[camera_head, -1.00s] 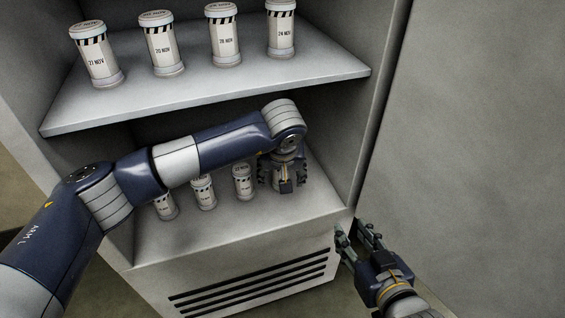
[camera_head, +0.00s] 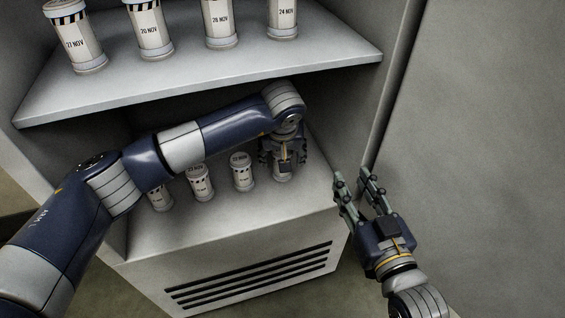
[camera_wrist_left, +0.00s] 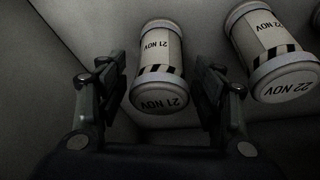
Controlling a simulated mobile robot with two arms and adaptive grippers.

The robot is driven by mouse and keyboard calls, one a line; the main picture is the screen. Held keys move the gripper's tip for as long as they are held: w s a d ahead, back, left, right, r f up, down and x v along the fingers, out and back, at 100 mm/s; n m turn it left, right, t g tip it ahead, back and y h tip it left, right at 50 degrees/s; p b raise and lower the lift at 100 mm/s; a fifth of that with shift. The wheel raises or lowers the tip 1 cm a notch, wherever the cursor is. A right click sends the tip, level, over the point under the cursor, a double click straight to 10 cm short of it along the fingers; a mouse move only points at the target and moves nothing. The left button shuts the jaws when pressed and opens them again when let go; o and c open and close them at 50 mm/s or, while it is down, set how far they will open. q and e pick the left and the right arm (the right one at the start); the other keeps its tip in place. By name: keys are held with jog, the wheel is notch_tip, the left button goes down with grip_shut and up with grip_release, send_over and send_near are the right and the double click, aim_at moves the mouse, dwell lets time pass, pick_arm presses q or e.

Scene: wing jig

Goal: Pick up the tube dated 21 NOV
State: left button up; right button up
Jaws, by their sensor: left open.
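The tube dated 21 NOV (camera_wrist_left: 158,68) shows in the left wrist view, its cap and printed date readable. It lies between the two fingers of my open left gripper (camera_wrist_left: 159,75), with a visible gap on each side. In the head view my left gripper (camera_head: 282,155) points down over this tube (camera_head: 283,173), the rightmost on the lower shelf, and hides its upper part. My right gripper (camera_head: 352,178) is open and empty in front of the cabinet's right edge.
A 22 NOV tube (camera_wrist_left: 270,50) stands close beside it. More tubes line the lower shelf (camera_head: 200,222), partly behind my left arm. The upper shelf (camera_head: 200,78) holds several dated tubes above that arm. A side wall (camera_wrist_left: 35,90) is near the left finger.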

pick_arm(q)
jog(key=c, duration=1.2)
jog(key=shift+r, duration=0.15)
